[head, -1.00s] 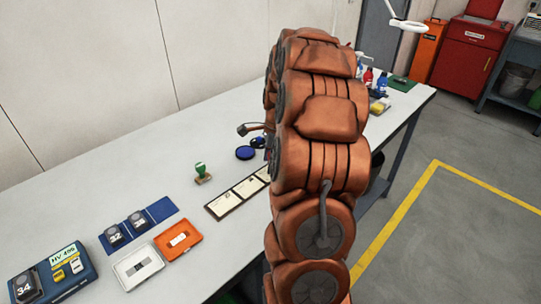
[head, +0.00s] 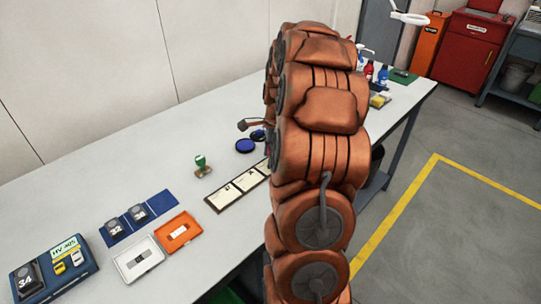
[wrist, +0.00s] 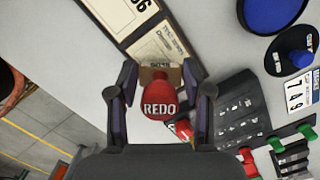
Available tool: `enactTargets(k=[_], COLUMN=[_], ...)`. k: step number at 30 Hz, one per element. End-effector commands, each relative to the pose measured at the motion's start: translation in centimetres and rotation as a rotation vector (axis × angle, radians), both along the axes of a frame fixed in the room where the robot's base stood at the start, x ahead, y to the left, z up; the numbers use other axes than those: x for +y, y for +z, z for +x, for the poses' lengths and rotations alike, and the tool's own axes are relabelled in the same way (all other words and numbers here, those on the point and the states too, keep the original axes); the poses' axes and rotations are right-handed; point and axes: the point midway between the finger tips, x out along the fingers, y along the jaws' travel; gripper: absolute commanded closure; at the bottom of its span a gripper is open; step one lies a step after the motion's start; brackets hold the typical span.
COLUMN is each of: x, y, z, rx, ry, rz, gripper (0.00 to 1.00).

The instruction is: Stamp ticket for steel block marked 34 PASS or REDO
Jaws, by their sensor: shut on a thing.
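My gripper (wrist: 160,92) is shut on a red stamp marked REDO (wrist: 158,106) in the wrist view. The stamp's tan base lies over the end of a cream ticket (wrist: 156,42) in a dark-framed strip; I cannot tell whether they touch. In the head view my arm hides the gripper and part of the ticket strip (head: 212,201). The steel block marked 34 (head: 27,276) sits on a blue tester (head: 87,265) at the left, whose display (head: 65,248) reads about HV 405. A green-handled stamp (head: 201,161) stands on the table behind the strip.
A blue case (head: 158,199) holds blocks 32 (head: 115,229) and another. An open orange-and-white case (head: 175,245) lies beside it. A blue ink pad (head: 245,146) is near my arm. The back left tabletop is clear.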

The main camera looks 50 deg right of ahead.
Motion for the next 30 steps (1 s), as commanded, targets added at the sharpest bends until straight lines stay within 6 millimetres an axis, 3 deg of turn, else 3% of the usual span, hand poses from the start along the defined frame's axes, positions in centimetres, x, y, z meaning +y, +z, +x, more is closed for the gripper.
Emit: enactTargets(k=[30], x=[-0.01], y=[-0.94], z=[-0.01], rx=[0.0], ry=[0.0], rz=[0.0], gripper=[0.73])
